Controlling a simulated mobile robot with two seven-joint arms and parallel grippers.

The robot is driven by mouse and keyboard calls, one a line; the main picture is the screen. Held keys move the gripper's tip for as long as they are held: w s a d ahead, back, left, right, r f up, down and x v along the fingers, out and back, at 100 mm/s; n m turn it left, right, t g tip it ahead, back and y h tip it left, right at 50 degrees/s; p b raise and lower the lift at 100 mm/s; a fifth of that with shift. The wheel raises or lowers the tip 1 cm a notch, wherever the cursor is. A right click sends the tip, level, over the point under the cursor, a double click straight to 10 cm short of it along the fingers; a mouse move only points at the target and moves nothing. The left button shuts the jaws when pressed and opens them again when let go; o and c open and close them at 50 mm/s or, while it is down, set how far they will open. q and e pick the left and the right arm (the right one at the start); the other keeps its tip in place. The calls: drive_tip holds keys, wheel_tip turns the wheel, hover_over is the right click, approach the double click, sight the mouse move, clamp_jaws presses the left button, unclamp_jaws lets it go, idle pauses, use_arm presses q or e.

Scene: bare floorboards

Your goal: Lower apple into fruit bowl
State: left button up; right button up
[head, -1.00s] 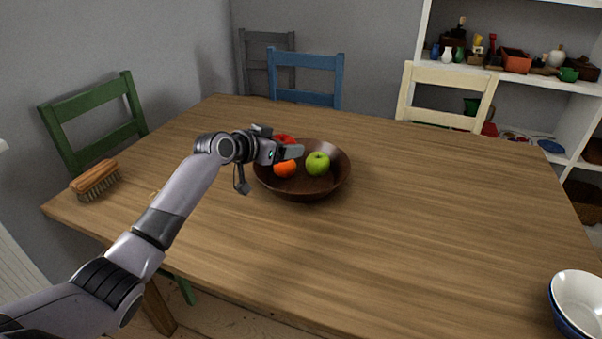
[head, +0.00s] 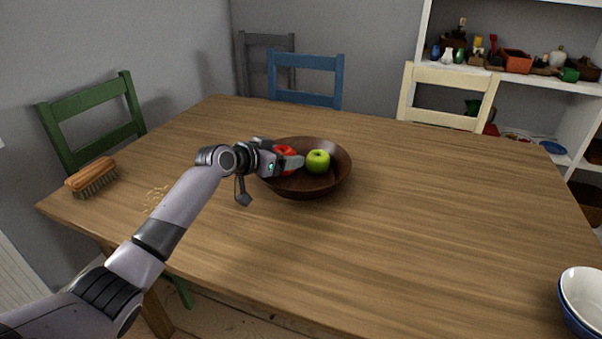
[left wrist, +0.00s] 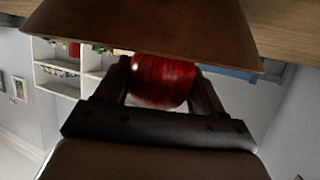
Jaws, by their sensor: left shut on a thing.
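The brown fruit bowl (head: 320,187) stands on the wooden table. A green apple (head: 318,161) lies in it. My left gripper (head: 287,162) is at the bowl's left side, shut on a red apple (head: 286,151), which shows just behind the fingers, low within the bowl's outline. In the left wrist view the red apple (left wrist: 163,82) sits between the two fingers, partly overlapped by the bowl (left wrist: 150,28). Whether the apple touches the bowl cannot be told. My right gripper is not in view.
A brush (head: 91,178) lies at the table's left edge, with crumbs (head: 156,197) near it. Stacked bowls (head: 582,298) stand at the right front corner. Green (head: 95,125), blue (head: 306,78) and cream (head: 447,97) chairs surround the table (head: 440,215). The table's middle and right are clear.

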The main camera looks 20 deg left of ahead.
use_arm(q)
drive_tip(key=shift+f, duration=0.2)
idle(0.6)
drive_tip(key=shift+f+b, duration=0.45)
drive_tip(key=shift+b, duration=0.05)
drive_tip(key=o, duration=1.2)
drive_tip(key=shift+c, duration=0.2)
